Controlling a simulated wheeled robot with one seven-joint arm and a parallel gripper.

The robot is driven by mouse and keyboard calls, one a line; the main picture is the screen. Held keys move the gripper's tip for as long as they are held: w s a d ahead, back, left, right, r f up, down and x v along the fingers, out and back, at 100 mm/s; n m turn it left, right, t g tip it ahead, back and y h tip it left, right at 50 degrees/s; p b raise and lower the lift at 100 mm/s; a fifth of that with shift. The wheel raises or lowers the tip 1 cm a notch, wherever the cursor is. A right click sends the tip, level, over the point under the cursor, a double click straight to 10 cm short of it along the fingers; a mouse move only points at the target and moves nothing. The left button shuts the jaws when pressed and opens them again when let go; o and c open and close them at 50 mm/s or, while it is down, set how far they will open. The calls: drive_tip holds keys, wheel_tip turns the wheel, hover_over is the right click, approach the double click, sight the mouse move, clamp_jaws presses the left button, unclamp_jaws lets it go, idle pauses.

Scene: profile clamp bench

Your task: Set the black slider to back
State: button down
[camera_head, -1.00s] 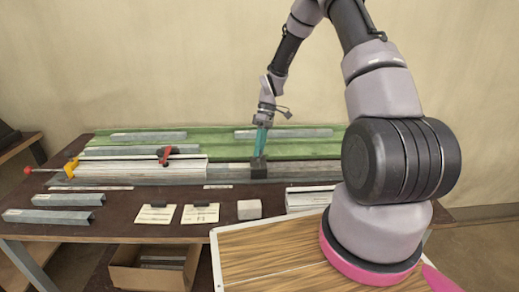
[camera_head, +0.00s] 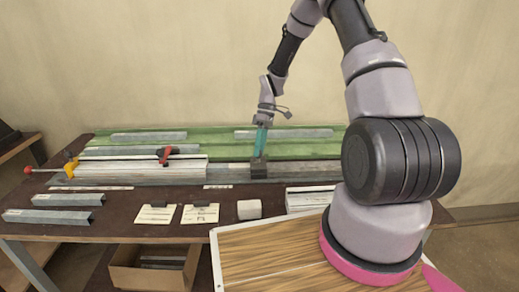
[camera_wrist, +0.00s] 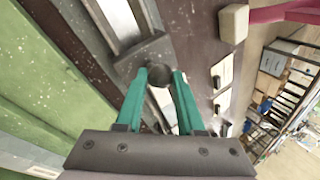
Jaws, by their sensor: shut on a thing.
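The black slider (camera_head: 258,172) is a dark block seated across the grey metal rail (camera_head: 310,171) near the middle of the bench. My gripper (camera_head: 260,155) points down onto it from above, with teal fingers. In the wrist view my gripper (camera_wrist: 163,76) has its fingers on both sides of a round dark knob of the slider (camera_wrist: 158,74), and is shut on it. The fingers hide part of the knob. Marks telling which end is back are too small to read.
Left of the slider, a pale profile (camera_head: 140,170) lies along the rail with a red clamp (camera_head: 165,155) and a yellow clamp (camera_head: 70,167). Behind are green strips (camera_head: 310,147). In front are cards (camera_head: 156,214), a pale block (camera_head: 249,209) and loose metal bars (camera_head: 68,199).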

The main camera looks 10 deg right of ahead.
drive_tip(key=shift+d, duration=0.15)
drive_tip(key=s+d, duration=0.3)
drive_tip(key=d, duration=1.2)
drive_tip(key=s+d, duration=0.3)
drive_tip(key=d, duration=1.3)
drive_tip(key=s+d, duration=0.3)
drive_tip(key=d, duration=1.3)
drive_tip(key=shift+s+d, duration=0.2)
drive_tip(key=shift+r, duration=0.1)
drive_tip(key=shift+d, duration=0.1)
drive_tip(key=c, duration=0.5)
unclamp_jaws()
